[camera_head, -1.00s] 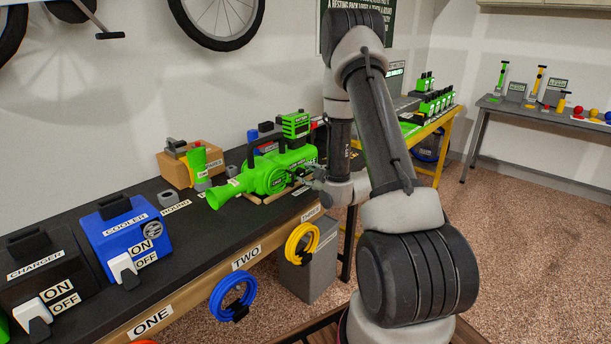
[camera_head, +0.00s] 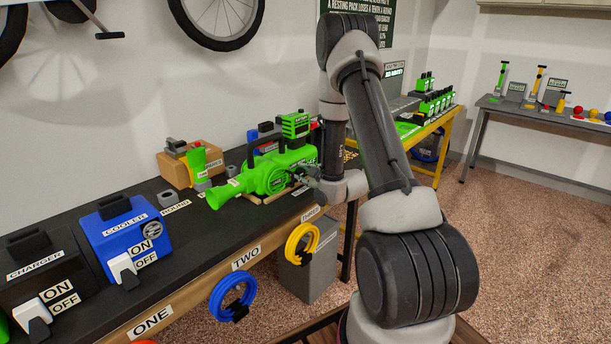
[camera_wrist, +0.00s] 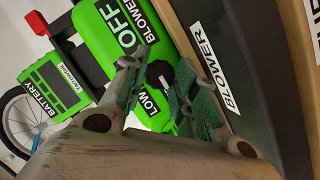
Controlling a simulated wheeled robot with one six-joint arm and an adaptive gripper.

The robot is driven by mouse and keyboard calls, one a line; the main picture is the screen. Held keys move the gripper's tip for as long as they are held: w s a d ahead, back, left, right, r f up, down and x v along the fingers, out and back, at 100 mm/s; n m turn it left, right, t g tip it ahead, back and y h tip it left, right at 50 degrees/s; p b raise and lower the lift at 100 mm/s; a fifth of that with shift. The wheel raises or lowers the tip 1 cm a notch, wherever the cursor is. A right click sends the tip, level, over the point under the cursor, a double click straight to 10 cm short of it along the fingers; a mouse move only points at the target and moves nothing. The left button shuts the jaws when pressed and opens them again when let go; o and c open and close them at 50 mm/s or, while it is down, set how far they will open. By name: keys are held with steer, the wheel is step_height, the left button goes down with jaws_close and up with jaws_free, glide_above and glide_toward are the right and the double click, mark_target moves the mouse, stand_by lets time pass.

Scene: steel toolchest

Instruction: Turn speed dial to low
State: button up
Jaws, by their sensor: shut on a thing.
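The green leaf blower (camera_head: 262,175) lies on the dark workbench with its nozzle toward the lower left. It also fills the upper middle of the wrist view (camera_wrist: 92,32). Its black speed dial (camera_wrist: 158,74) shows between my fingertips, partly hidden by them. The OFF label (camera_wrist: 126,32) is above the dial in the wrist view, and the LOW label (camera_wrist: 148,103) is below it. My gripper (camera_wrist: 162,72) is shut on the dial; it also shows at the blower's side in the head view (camera_head: 312,176). I cannot tell which mark the dial points to.
A green battery (camera_head: 295,124) stands upright on the blower. A cardboard box (camera_head: 190,160) stands behind it. The blue cooler box (camera_head: 122,232) and black charger (camera_head: 42,275) are at the left. Blue (camera_head: 232,296) and yellow (camera_head: 302,243) coils hang at the bench's front.

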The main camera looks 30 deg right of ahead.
steer(key=m+y, duration=0.1)
steer(key=m, duration=0.1)
steer(key=m+g+y, duration=0.1)
steer(key=m, duration=0.1)
steer(key=shift+d+r+g, duration=0.1)
steer(key=shift+d+g, duration=0.1)
steer(key=shift+g, duration=0.1)
steer(key=m+g+y, duration=0.1)
steer(key=m+y, duration=0.1)
steer(key=m, duration=0.2)
steer(key=shift+w+d+y, duration=0.1)
steer(key=shift+d+y, duration=0.05)
steer(key=shift+y, duration=0.25)
stand_by(0.4)
steer(key=o, duration=0.7)
steer(key=shift+o, duration=0.2)
